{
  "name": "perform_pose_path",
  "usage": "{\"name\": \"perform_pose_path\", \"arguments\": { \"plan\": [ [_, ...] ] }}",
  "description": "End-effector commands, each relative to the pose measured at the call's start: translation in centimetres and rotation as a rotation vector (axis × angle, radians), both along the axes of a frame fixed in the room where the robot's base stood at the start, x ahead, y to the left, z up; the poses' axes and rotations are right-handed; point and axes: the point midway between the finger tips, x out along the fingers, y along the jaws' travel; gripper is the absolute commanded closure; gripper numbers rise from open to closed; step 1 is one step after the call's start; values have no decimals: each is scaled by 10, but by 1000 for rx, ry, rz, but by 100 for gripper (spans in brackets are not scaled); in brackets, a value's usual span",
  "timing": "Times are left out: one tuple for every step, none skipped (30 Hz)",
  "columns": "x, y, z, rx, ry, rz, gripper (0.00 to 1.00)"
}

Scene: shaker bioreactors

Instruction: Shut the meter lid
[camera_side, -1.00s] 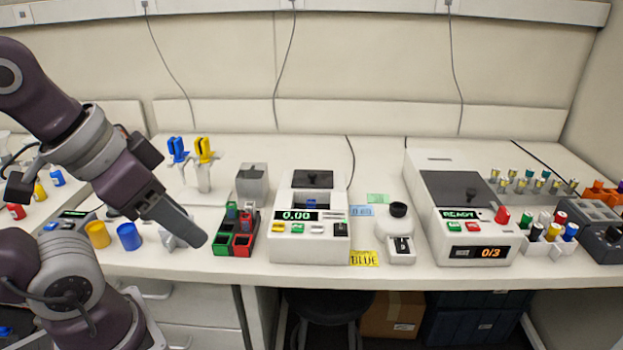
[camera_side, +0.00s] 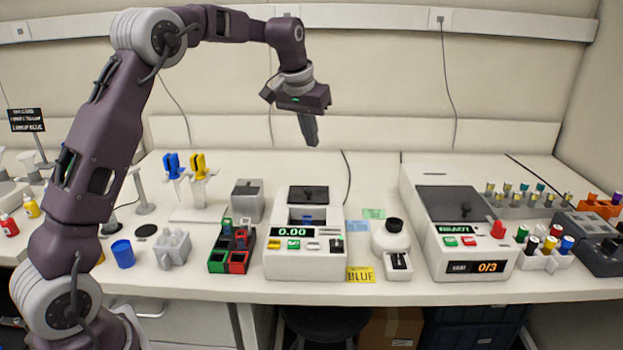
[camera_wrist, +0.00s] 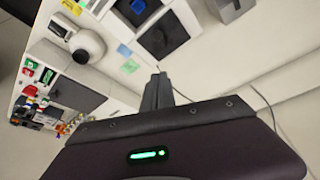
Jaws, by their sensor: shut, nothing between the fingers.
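The meter (camera_side: 305,262) is a white box with a 0.00 display, standing mid-bench. Its dark lid (camera_side: 309,194) sits toward the back of the top. In front of the lid an open well shows, with something blue (camera_side: 308,217) inside. In the wrist view the lid (camera_wrist: 163,37) is a dark square beside the open well, where blue (camera_wrist: 138,7) shows. My gripper (camera_side: 312,143) is shut and empty, pointing down, high above and behind the meter; it also shows in the wrist view (camera_wrist: 158,78), apart from the lid.
A black rack with red and green parts (camera_side: 219,260) and a grey block (camera_side: 248,200) stand left of the meter. A white round-topped device (camera_side: 391,238) and a larger READY machine (camera_side: 458,245) stand to its right. The bench behind the meter is clear.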

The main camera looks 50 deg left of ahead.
Motion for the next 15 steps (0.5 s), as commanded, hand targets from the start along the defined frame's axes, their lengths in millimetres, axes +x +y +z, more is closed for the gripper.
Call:
{"name": "perform_pose_path", "arguments": {
  "plan": [
    [9,7,-10,2,5,8,100],
    [13,10,-13,3,6,10,100],
    [16,12,-17,3,7,12,100],
    [18,13,-19,3,9,13,100],
    [19,14,-22,3,9,13,100],
    [20,14,-27,3,10,13,100],
    [21,14,-31,3,10,13,100],
    [23,15,-36,3,11,12,100],
    [25,16,-43,3,11,12,100],
    [28,16,-50,3,11,12,100],
    [30,17,-56,3,11,12,100],
    [32,18,-65,3,11,12,100],
    [35,18,-71,3,11,12,100],
    [37,19,-77,3,11,12,100],
    [40,20,-86,3,11,12,100]
  ]
}}
